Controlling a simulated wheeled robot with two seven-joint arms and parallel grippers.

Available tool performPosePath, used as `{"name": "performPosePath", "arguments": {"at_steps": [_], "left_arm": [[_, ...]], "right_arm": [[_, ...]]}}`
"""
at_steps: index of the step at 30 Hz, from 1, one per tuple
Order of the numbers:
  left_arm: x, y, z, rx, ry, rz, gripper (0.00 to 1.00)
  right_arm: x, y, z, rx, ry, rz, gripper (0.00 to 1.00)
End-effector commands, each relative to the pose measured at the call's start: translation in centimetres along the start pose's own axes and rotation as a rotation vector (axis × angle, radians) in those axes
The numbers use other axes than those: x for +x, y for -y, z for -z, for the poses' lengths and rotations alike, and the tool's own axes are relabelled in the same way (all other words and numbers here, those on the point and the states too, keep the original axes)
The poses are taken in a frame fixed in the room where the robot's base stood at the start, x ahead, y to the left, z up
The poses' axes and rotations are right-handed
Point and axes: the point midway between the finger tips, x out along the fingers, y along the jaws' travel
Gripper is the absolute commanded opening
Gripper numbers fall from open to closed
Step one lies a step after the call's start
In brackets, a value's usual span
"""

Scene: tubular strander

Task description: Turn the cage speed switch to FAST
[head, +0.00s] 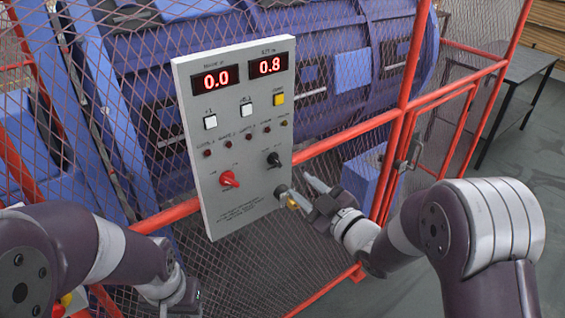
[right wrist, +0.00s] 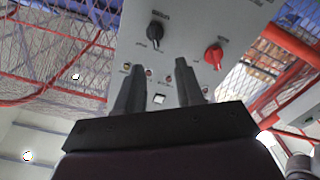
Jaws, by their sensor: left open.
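The grey control panel (head: 245,215) hangs on the red-framed mesh fence. It carries a red rotary knob (head: 229,180) at lower left and a black rotary knob (head: 274,160) at lower right. Their labels are too small to read. My right gripper (head: 299,187) is open and empty in front of the panel's lower right edge, below the black knob. In the right wrist view, the black knob (right wrist: 155,33) and red knob (right wrist: 213,56) lie beyond its spread fingers (right wrist: 158,75). My left gripper (head: 181,296) is low at the bottom, left of centre, its fingers hardly visible.
Two red displays read 0.0 (head: 216,80) and 0.8 (head: 269,66). White buttons, a yellow button (head: 279,99) and several small lamps sit below them. A table (head: 520,65) stands far right.

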Motion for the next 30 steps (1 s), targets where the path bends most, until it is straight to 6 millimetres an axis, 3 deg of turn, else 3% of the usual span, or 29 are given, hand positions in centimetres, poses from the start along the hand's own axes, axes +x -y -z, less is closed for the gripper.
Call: {"name": "performPosePath", "arguments": {"at_steps": [3, 9, 15, 22, 23, 26, 30], "left_arm": [[-1.4, 0.0, 0.2, 0.0, 0.0, 0.0, 0.43], [-2.4, 0.0, 0.3, 0.0, -0.001, 0.0, 0.43], [-2.7, 0.0, 0.3, 0.0, 0.0, 0.0, 0.43], [-2.6, 0.0, 0.3, 0.0, 0.0, 0.0, 0.43], [-2.6, 0.0, 0.3, 0.0, 0.0, 0.0, 0.43], [-2.6, 0.0, 0.3, 0.0, 0.0, 0.0, 0.43], [-2.6, 0.0, 0.3, 0.0, 0.0, 0.0, 0.43]], "right_arm": [[3.3, -0.1, 0.3, 0.003, 0.002, 0.003, 0.37], [7.5, -0.1, 0.2, 0.003, 0.002, 0.0, 0.37], [9.0, -0.1, 0.0, 0.003, 0.004, -0.002, 0.37], [9.1, -0.1, -0.1, 0.003, 0.004, -0.002, 0.37], [9.1, -0.1, -0.1, 0.003, 0.004, -0.002, 0.34], [9.1, -0.1, -0.1, 0.003, 0.004, -0.002, 0.01], [9.1, -0.1, -0.1, 0.003, 0.003, -0.002, 0.0]]}}
